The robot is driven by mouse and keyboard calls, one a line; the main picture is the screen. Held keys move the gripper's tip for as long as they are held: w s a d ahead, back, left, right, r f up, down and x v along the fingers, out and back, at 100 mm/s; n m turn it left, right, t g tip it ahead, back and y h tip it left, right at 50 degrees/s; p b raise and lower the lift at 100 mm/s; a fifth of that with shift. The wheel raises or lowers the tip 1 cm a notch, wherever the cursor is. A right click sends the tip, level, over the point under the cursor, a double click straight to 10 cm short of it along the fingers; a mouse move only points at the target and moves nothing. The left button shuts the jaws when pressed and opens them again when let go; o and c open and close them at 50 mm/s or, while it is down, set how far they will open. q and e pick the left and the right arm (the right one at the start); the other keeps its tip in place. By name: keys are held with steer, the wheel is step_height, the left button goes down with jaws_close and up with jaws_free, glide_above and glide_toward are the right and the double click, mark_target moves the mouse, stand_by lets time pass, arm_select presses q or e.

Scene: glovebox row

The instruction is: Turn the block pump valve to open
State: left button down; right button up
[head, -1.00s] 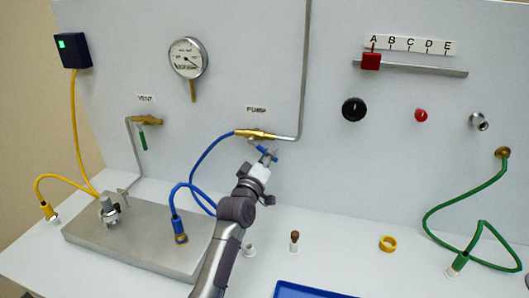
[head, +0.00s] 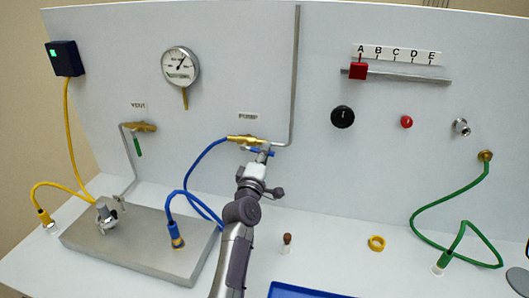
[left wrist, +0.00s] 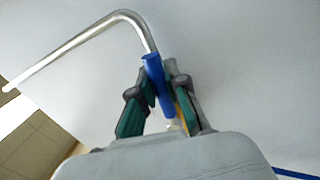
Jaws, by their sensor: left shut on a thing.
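The brass pump valve (head: 243,139) sits on the upright panel under the PUMP label (head: 249,115). Its blue handle (head: 269,153) lies close to level, just below the brass body. My left gripper (head: 264,152) reaches up from below and is shut on the handle, hiding part of it. In the left wrist view the blue handle (left wrist: 157,82) stands between the two fingers of my left gripper (left wrist: 160,88), with a bent metal pipe (left wrist: 85,38) behind it. My right gripper is not in view.
A blue hose (head: 196,168) runs from the valve to the metal block (head: 130,238). The vent valve (head: 141,127) with its green handle is to the left. A gauge (head: 180,66) hangs above.

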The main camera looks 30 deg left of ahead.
arm_select(q)
steer(key=c, duration=1.2)
jaws_free()
steer(key=shift+o, duration=0.2)
steer(key=shift+s+f, duration=0.15)
steer(key=shift+s, duration=0.1)
steer(key=v, duration=0.7)
